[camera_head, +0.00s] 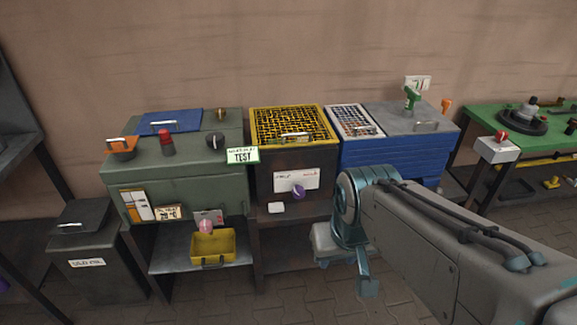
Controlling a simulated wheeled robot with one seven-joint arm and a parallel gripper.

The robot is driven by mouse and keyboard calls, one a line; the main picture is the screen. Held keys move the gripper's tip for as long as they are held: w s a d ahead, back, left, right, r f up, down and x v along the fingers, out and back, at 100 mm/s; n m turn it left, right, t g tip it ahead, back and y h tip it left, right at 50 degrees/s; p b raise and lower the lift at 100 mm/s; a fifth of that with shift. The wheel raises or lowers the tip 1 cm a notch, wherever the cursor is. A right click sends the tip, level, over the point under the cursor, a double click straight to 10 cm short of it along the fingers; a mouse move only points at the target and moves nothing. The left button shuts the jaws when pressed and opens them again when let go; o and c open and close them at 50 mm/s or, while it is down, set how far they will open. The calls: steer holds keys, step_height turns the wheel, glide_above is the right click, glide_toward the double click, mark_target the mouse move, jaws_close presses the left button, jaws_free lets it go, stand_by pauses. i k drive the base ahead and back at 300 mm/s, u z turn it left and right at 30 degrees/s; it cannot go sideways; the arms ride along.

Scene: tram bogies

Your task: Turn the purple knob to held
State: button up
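The purple knob (298,191) is on the front of the dark cabinet with the yellow grated top (268,128). A white label plate (285,181) with marks on its left and right sits just behind and above the knob; its words are too small to read. Which mark the knob points at cannot be told. My gripper (347,266) is teal, at the end of my arm, to the right of the knob and lower in the picture. It looks apart from the knob. Its fingertips are not clear enough to show whether it is open.
A green-grey cabinet (180,172) with a black knob (215,141), a red knob (167,148) and a pink knob (206,226) stands left. A yellow bin (213,245) sits below. A blue cabinet (365,155) is to the right, partly behind my arm. A green table (520,118) stands far right.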

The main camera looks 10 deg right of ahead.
mark_target(298, 191)
steer(key=k, duration=0.65)
steer(key=u, duration=0.85)
steer(key=i, duration=1.35)
steer(key=z, duration=0.4)
